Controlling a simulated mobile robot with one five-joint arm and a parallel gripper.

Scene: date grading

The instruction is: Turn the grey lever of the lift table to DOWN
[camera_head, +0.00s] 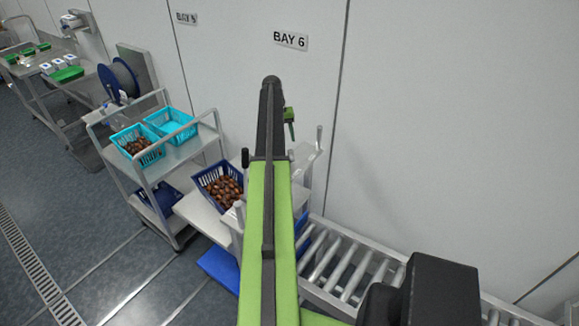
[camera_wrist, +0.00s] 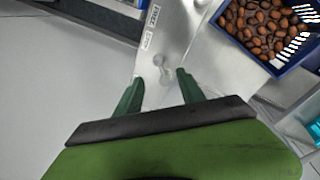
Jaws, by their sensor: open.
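The lever's setting cannot be read. In the head view my arm covers much of the lift table and the lever is not clearly seen.
A dark blue crate of dates (camera_wrist: 244,45) stands close on the right in the wrist view. In the head view, a trolley (camera_head: 186,163) with turquoise crates (camera_head: 171,121) stands to the left. A roller conveyor (camera_head: 335,262) lies right of my arm. The white wall (camera_head: 450,130) is behind.

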